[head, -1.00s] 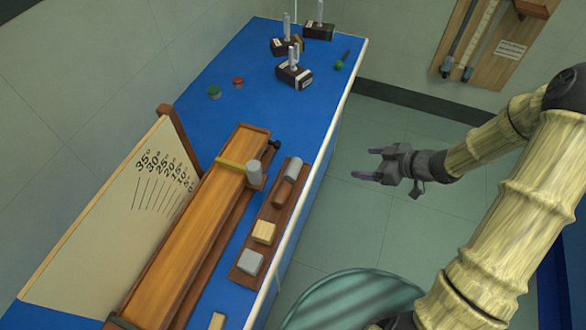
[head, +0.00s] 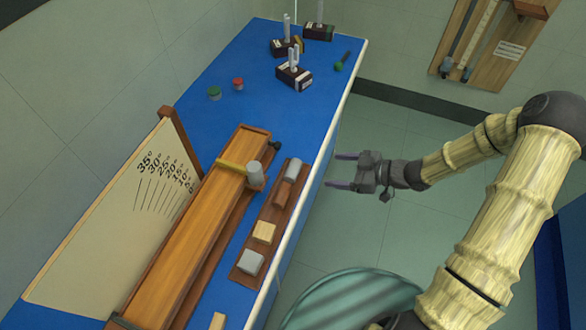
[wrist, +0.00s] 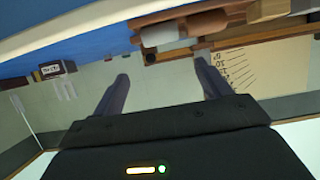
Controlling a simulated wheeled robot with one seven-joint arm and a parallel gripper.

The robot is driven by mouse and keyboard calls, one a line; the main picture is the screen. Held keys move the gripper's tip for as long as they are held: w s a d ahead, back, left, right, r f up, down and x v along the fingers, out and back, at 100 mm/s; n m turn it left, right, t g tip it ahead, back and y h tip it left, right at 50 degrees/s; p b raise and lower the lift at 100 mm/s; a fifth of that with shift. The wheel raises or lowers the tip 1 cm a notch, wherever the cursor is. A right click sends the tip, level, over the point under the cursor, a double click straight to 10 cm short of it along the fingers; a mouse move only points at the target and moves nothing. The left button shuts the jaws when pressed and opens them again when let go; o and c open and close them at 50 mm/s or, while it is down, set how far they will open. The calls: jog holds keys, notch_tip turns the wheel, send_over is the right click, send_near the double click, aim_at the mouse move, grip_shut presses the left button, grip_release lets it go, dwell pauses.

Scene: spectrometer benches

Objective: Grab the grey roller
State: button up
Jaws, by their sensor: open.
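The grey roller (head: 292,169) lies at the far end of a narrow brown wooden tray (head: 248,248) near the right edge of the blue bench. It also shows in the wrist view (wrist: 160,36), at the top, beyond the fingers. My gripper (head: 333,171) is open and empty, to the right of the bench edge in the head view. Its two fingers point left toward the roller, with a clear gap between. In the wrist view both dark fingers (wrist: 163,80) are apart with nothing between them.
The tray also holds a brown roller (head: 281,194), a pale wooden block (head: 264,232) and a grey block (head: 250,262). A wooden ramp (head: 195,238) with an upright grey cylinder (head: 255,174) stands close on the left. Small dark-based stands (head: 294,77) are farther back.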

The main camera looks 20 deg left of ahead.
jog(key=p, duration=0.1)
send_near(294, 167)
jog(key=x, duration=0.3)
jog(key=shift+w+d, duration=0.15)
jog(key=p+x, duration=0.2)
jog(key=x, duration=0.2)
jog(key=shift+a+f, duration=0.25)
jog(key=shift+a, duration=0.35)
jog(key=c, duration=0.8)
